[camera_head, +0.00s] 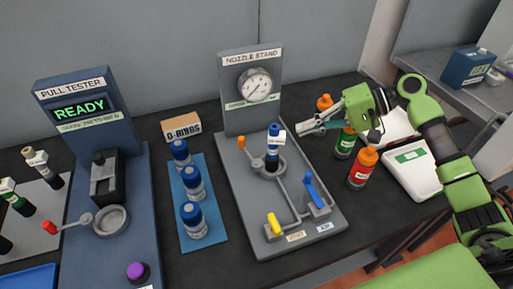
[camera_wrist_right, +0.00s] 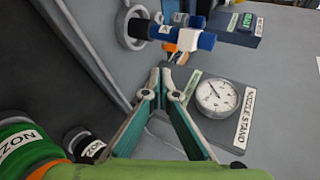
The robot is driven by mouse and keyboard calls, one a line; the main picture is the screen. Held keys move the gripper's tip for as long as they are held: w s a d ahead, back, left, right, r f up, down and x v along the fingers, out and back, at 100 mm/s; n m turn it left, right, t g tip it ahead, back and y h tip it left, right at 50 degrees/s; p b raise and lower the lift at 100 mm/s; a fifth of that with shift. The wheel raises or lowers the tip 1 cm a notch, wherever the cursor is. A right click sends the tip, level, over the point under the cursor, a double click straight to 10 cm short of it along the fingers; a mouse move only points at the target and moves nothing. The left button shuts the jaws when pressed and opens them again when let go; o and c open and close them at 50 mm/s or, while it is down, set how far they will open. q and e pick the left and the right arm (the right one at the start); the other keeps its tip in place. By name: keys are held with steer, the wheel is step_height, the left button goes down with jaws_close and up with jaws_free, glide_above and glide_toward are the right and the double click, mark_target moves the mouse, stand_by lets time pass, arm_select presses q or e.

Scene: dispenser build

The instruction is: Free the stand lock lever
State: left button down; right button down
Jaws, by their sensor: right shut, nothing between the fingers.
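The grey nozzle stand (camera_head: 240,185) has a ring clamp in its middle holding a blue-capped nozzle (camera_head: 273,138) upright. A lever with an orange tip (camera_head: 241,141) stands up at the left of the ring. A blue lever (camera_head: 313,188) and a short yellow lever (camera_head: 274,222) sit on the front of the base; their small labels are too blurred to read. My right gripper (camera_head: 300,130) is shut and empty, just right of the nozzle, pointing left. In the right wrist view its fingers (camera_wrist_right: 165,75) meet near an orange part; the nozzle (camera_wrist_right: 180,35) lies beyond them.
The stand's gauge panel (camera_head: 253,90) rises behind. Orange-topped and green bottles (camera_head: 362,168) stand under my right arm, beside a white tray (camera_head: 412,170). Blue-capped bottles on a blue mat (camera_head: 205,228) and the pull tester (camera_head: 75,110), reading READY, are to the left.

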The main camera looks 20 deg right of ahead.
stand_by(0.3)
steer(key=p+x, duration=0.2)
steer(key=x, duration=0.7)
steer(key=shift+w+a, duration=0.1)
steer(key=shift+a, duration=0.1)
steer(key=shift+w+a+f+p, duration=0.1)
steer(key=shift+w+a+p, duration=0.2)
steer(key=shift+a, duration=0.4)
steer(key=shift+w+a+f+p, duration=0.1)
steer(key=shift+w+a+p, duration=0.2)
steer(key=shift+a, duration=0.4)
steer(key=shift+w+a+f+p, duration=0.1)
steer(key=shift+w+a+p, duration=0.15)
steer(key=shift+a, duration=0.4)
